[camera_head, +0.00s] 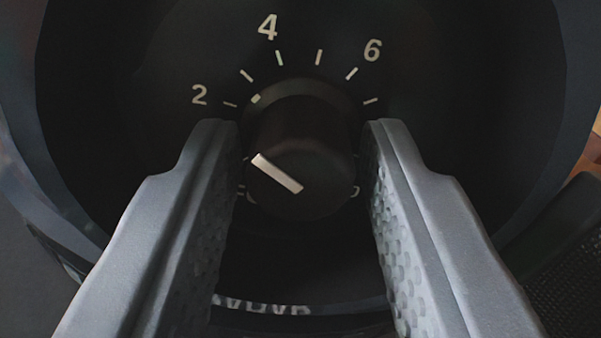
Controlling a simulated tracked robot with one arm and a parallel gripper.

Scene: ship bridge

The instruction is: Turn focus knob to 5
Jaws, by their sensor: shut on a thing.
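The focus knob (305,160) is a round black knob in the middle of the camera_head view, on a dark dial face (180,50). A white line on its front slants toward the upper left. A small pale mark on its skirt sits between the 2 mark and the unnumbered tick after it, closer to that tick. The 4 and 6 are readable, and the unnumbered tick between them stands at the top. My gripper (298,132) is shut on the knob, one finger on each side. The fingers hide parts of the lower scale.
A dark round rim (60,150) surrounds the dial. Partly cut-off white lettering (265,308) shows below the knob. A dark mesh-like surface (570,270) lies at the lower right, with an orange-brown patch above it.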

